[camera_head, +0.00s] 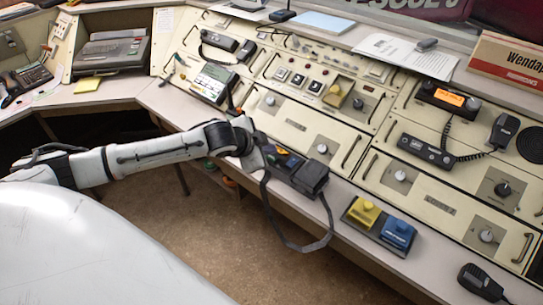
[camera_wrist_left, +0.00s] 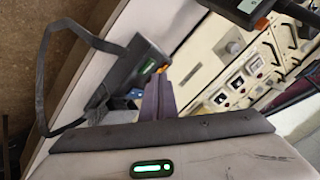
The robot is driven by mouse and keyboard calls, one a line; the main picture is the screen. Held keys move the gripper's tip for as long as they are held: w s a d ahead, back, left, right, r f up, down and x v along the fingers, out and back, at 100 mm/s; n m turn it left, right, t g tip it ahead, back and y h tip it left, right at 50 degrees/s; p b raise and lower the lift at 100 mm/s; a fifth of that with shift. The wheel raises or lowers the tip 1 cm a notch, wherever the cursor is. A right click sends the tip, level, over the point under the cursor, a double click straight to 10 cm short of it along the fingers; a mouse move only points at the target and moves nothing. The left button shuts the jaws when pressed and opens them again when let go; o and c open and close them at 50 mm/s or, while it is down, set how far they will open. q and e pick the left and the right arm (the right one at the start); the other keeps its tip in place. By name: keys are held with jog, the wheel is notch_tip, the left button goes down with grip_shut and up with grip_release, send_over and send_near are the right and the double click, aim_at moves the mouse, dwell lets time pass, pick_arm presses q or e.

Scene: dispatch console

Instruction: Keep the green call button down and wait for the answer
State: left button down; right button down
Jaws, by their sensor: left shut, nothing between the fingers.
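My left arm comes in from the left, and its gripper (camera_head: 264,154) is over the desk's front strip, beside a black handset-like device (camera_head: 311,178) with a loose strap. In the left wrist view the gripper's fingers (camera_wrist_left: 158,103) are together and empty, and the black device (camera_wrist_left: 142,72) is just beyond them. A small green patch (camera_wrist_left: 152,66) shows on its face near the fingers; I cannot tell whether it is the call button or whether it is pressed. In the head view small coloured keys show on the device, partly hidden by my gripper. My right gripper is out of view.
The strap (camera_head: 270,215) loops off the desk edge. A block with yellow and blue buttons (camera_head: 380,225) lies to the right. A black microphone (camera_head: 482,282) is at the lower right. The sloped cream panel (camera_head: 330,125) with knobs and handles rises behind.

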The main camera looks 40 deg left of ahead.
aim_at(269, 162)
pick_arm(q)
notch_tip(269, 162, up, 5)
jog(key=shift+r+p, duration=0.1)
jog(key=shift+p, duration=0.3)
jog(key=shift+d, duration=0.1)
dwell(0.4)
